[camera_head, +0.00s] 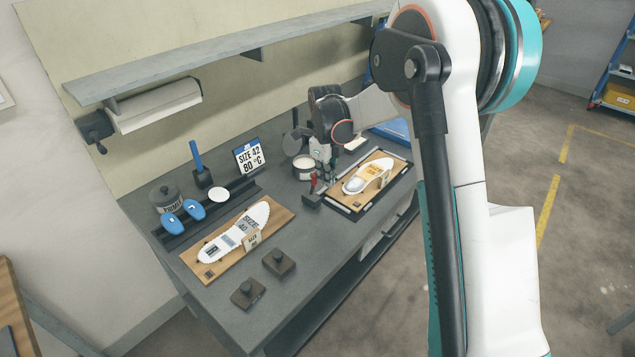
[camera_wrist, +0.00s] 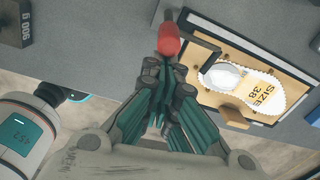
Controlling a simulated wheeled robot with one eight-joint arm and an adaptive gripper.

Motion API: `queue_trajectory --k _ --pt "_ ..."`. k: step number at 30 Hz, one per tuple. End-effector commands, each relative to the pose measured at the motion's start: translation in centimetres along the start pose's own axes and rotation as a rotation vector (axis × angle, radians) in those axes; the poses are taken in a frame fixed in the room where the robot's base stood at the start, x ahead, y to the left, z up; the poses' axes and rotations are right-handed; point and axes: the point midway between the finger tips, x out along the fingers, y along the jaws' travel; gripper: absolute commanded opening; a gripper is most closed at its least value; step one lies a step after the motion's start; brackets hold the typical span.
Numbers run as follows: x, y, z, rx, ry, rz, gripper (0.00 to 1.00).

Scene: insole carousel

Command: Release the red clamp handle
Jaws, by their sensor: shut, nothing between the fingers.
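The red clamp handle (camera_head: 313,182) stands upright at the left edge of the framed wooden board (camera_head: 352,203) in the head view. In the wrist view the red handle (camera_wrist: 168,40) is just beyond my fingertips, at top centre. Its dark clamp arm (camera_wrist: 203,38) reaches right over the board's edge. My gripper (camera_wrist: 168,65) has its fingers together and empty, close to the handle; I cannot tell whether they touch it. In the head view my gripper (camera_head: 328,168) is small and partly hidden. A white insole template marked SIZE 38 (camera_wrist: 262,92) lies on the board.
A second wooden board (camera_head: 285,216) with a SIZE 40 template lies to the left. Two dark blocks (camera_head: 279,263) sit near the bench's front edge. A white-filled pot (camera_head: 304,168) and a SIZE 42 sign (camera_head: 250,157) stand behind.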

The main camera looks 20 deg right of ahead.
Motion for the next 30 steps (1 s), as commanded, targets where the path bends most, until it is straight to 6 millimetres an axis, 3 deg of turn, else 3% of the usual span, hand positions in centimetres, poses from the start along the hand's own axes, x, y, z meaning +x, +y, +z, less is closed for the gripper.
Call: queue_trajectory --k 16,30 --pt "-1.1 -1.1 2.3 -0.001 -0.006 -0.001 0.0" --pt "-1.3 -1.0 2.9 -0.004 -0.013 0.0 0.0"
